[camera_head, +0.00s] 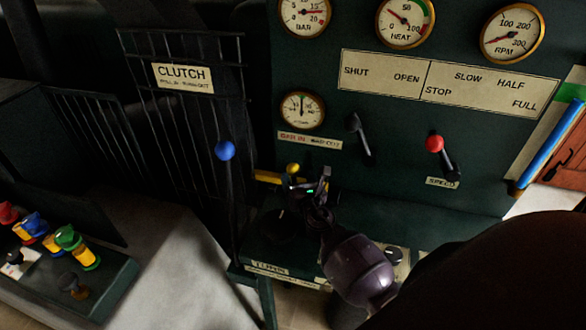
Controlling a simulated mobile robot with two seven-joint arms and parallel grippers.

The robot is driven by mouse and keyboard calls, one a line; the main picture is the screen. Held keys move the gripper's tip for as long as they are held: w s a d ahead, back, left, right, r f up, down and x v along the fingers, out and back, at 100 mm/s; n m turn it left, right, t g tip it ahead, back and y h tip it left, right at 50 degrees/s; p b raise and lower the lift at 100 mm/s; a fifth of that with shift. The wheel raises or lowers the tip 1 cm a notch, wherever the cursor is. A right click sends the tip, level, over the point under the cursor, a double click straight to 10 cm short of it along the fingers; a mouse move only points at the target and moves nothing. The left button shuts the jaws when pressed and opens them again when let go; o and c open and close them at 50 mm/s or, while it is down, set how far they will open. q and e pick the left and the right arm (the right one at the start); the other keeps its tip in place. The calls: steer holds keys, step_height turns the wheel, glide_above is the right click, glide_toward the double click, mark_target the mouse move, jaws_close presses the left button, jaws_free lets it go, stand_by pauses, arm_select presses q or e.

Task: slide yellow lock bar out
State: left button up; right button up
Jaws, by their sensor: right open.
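The yellow lock bar (267,177) shows as a short yellow strip low on the dark green panel, left of my right gripper. A small yellow knob (293,168) shows just right of it, by the gripper fingers. My right gripper (306,187) reaches in from the lower right and is open at the bar's right end. The gripper hides part of the bar, and I cannot tell whether the fingers touch it. My left gripper is not in view.
A blue-knobbed clutch lever (225,151) stands close left of the bar. A black lever (360,138) and a red-knobbed speed lever (437,146) are above right. Gauges line the panel. A bench with coloured knobs (80,248) is lower left.

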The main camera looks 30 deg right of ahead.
mark_target(296, 173)
steer(key=shift+x, duration=2.35)
steer(key=shift+c, duration=0.4)
